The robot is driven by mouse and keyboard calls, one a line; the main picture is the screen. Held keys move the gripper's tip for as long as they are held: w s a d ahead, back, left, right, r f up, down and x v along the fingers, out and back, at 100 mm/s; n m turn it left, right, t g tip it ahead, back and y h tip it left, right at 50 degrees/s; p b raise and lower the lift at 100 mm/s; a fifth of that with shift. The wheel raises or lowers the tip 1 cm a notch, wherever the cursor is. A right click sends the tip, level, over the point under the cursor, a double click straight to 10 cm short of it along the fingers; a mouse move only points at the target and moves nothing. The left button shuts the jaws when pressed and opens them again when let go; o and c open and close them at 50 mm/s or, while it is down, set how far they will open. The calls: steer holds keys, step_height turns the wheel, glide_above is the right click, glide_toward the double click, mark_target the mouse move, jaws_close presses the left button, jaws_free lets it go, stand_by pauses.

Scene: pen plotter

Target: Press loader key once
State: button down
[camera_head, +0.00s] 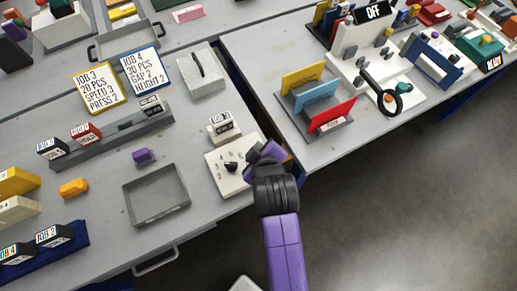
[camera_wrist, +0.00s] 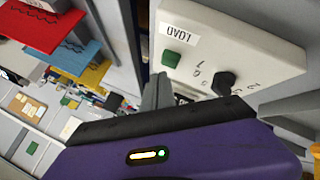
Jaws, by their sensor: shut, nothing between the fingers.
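The loader panel (camera_head: 221,183) is a pale box on the left table, by its right edge. In the wrist view its face (camera_wrist: 258,50) carries a white LOAD label (camera_wrist: 178,34), a small green key (camera_wrist: 172,59) beside the label, and a black knob (camera_wrist: 224,82) with numbers around it. The knob also shows in the head view (camera_head: 231,167); the green key cannot be made out there. My gripper (camera_head: 256,155) is shut and empty at the panel's right side. In the wrist view its grey fingers (camera_wrist: 158,92) are close to the green key; contact cannot be told.
A small display box (camera_head: 222,128) stands behind the panel. A grey tray (camera_head: 157,217) lies to its left, with a purple block (camera_head: 143,155) behind the tray. A gap separates this table from the right one, which bears a rack of coloured plates (camera_head: 318,92).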

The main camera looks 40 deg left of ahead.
step_height(320, 180, up, 5)
steer(key=p, duration=0.5)
steer(key=shift+r, duration=0.1)
stand_by(0.9)
